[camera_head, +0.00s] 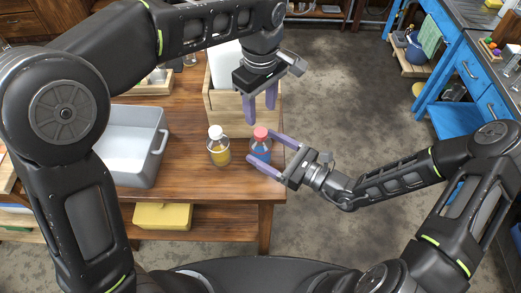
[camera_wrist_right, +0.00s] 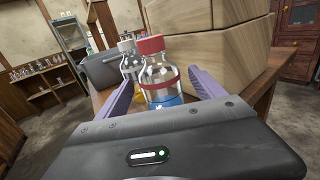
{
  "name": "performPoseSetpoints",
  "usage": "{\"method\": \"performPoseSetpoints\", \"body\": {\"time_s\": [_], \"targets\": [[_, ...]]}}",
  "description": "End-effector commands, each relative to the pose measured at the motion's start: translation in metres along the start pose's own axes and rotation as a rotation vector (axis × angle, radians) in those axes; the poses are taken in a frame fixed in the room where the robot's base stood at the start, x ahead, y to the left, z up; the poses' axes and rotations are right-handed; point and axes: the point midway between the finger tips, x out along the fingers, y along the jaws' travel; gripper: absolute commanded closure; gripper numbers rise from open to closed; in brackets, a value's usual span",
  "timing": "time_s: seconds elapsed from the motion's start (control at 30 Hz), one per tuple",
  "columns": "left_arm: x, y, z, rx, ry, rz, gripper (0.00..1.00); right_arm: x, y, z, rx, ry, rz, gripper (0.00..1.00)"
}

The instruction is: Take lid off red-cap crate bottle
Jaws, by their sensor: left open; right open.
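The red-cap bottle (camera_head: 261,150), clear with blue contents, stands upright near the table's front right corner. Its red cap (camera_head: 261,133) is on it and also shows in the right wrist view (camera_wrist_right: 150,44). My right gripper (camera_head: 260,145) is open, with its purple fingers on either side of the bottle's body; I cannot tell whether they touch it. In the right wrist view the bottle (camera_wrist_right: 159,73) stands between the fingers. My left gripper (camera_head: 260,109) is open and empty, pointing down above and just behind the red cap. The wooden crate (camera_head: 236,121) stands behind the bottle.
A white-cap bottle with yellow contents (camera_head: 219,151) stands just left of the red-cap bottle. A grey bin (camera_head: 138,172) sits further left on the wooden table (camera_head: 190,186). The table's right edge is close to the red-cap bottle. A blue bench (camera_head: 462,75) stands far right.

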Motion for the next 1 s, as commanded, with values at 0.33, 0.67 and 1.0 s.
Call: {"method": "performPoseSetpoints", "body": {"time_s": [0.33, 0.67, 1.0], "targets": [[0.0, 0.0, 0.0, 0.0, 0.0, 0.0, 0.52, 0.023, 0.0, 0.0, 0.0, 0.0, 0.0, 0.21], [0.0, 0.0, 0.0, 0.0, 0.0, 0.0, 0.52, 0.022, 0.0, 0.0, 0.0, 0.0, 0.0, 0.34], [0.0, 0.0, 0.0, 0.0, 0.0, 0.0, 0.52, 0.022, 0.0, 0.0, 0.0, 0.0, 0.0, 0.62]]}}
